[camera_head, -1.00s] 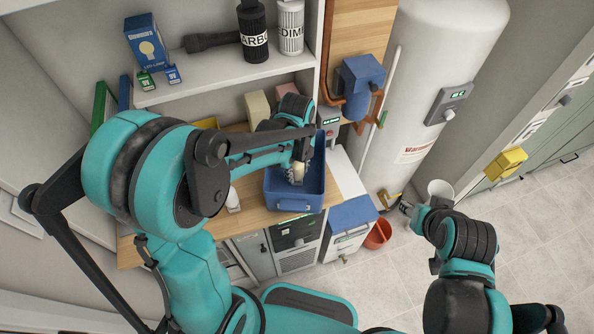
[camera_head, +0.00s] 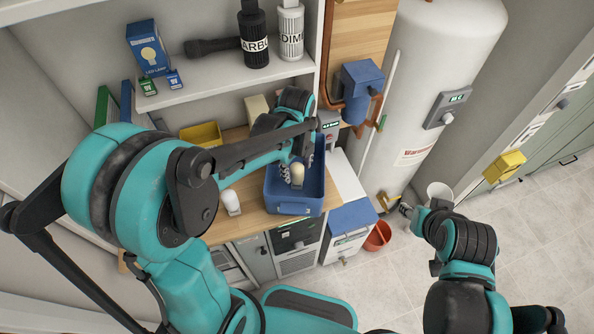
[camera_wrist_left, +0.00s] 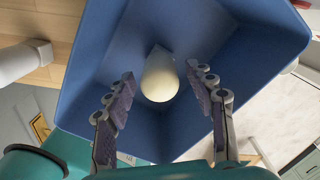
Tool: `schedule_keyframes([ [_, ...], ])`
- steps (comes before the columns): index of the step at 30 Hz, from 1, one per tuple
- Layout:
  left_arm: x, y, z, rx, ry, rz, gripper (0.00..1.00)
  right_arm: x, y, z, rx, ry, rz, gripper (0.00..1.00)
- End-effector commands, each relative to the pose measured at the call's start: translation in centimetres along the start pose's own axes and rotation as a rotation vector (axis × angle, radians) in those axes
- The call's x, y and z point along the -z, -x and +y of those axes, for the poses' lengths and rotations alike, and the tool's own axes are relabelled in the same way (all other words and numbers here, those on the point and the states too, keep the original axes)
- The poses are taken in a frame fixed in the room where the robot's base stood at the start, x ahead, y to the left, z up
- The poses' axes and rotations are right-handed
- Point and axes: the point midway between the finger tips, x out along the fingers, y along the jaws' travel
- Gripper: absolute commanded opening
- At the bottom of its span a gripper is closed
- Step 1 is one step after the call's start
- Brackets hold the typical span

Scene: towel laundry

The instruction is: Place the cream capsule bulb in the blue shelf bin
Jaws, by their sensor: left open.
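The cream capsule bulb (camera_head: 297,174) is inside the blue bin (camera_head: 294,207), which stands on the wooden counter. In the left wrist view the bulb (camera_wrist_left: 160,78) shows its rounded end, with the blue bin's walls (camera_wrist_left: 90,70) around it. My left gripper (camera_head: 289,168) reaches into the bin from above. In the wrist view its fingers (camera_wrist_left: 160,92) are spread, one on each side of the bulb, with gaps visible. The bulb's base is partly hidden. My right gripper (camera_head: 405,208) is low at the right, far from the bin, and its jaws are too small to read.
A white bulb-like object (camera_head: 230,201) stands on the counter left of the bin. A yellow bin (camera_head: 202,134) is farther back. A shelf (camera_head: 230,84) with bottles and boxes hangs above. A white tank (camera_head: 440,70) and a red bucket (camera_head: 378,236) are at the right.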

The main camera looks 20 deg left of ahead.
Motion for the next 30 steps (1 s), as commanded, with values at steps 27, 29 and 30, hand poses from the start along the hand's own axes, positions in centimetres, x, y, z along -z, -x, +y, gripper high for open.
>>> schedule_keyframes([
  [27, 0.9, 11.9, 6.3, 0.32, 1.047, -0.003, 0.55, 1.3, 1.9, 0.0, 0.0, 0.0, 0.0, 0.4],
  [29, 1.1, 12.1, 7.4, 0.392, 1.254, 0.035, 0.55, 1.3, 1.9, 0.0, 0.0, 0.0, 0.0, 0.4],
  [30, 1.2, 12.1, 8.1, 0.437, 1.384, 0.066, 0.55, 1.3, 1.9, 0.0, 0.0, 0.0, 0.0, 0.4],
])
